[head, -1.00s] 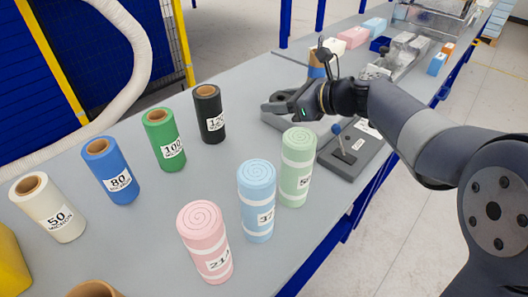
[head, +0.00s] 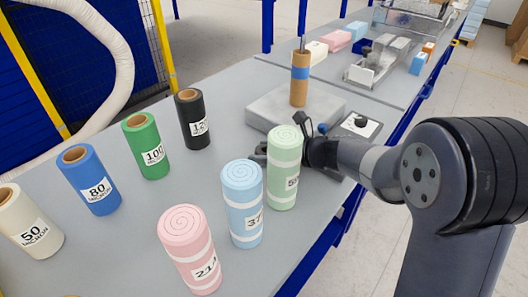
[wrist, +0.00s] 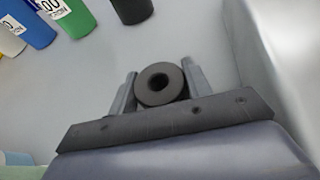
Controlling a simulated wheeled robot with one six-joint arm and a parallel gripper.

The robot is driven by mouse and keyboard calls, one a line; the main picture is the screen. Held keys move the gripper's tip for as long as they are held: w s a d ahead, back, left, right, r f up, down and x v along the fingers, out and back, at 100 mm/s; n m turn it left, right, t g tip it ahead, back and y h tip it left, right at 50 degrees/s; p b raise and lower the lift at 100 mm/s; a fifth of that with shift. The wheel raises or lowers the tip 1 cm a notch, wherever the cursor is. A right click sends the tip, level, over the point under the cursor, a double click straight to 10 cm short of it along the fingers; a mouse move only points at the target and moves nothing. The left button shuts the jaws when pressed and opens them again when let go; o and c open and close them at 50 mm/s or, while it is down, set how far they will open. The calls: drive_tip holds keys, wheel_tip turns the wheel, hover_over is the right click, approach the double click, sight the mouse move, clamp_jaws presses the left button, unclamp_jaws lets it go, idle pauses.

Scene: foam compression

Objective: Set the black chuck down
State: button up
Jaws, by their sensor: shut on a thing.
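The black chuck (wrist: 142,87) is a dark ring with a round hole, seen end-on in the wrist view. My gripper (wrist: 158,86) is shut on it, with one grey finger on each side. Bare grey tabletop lies around and beyond it; I cannot tell whether the chuck touches the table. In the head view my gripper (head: 262,152) is low over the bench, mostly behind the green foam roll (head: 284,172), and the chuck is hidden there.
A black film roll (head: 189,108) stands left of my gripper, also in the wrist view (wrist: 132,8). Blue (head: 240,200) and pink (head: 186,245) foam rolls stand in front. A brown tube (head: 299,90) stands on a grey plate (head: 265,110) behind.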

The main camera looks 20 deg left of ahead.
drive_tip(key=shift+f, duration=0.2)
drive_tip(key=o, duration=1)
drive_tip(key=shift+d+r, duration=0.15)
drive_tip(key=shift+r, duration=0.2)
drive_tip(key=v, duration=1.1)
drive_tip(key=shift+d, duration=0.3)
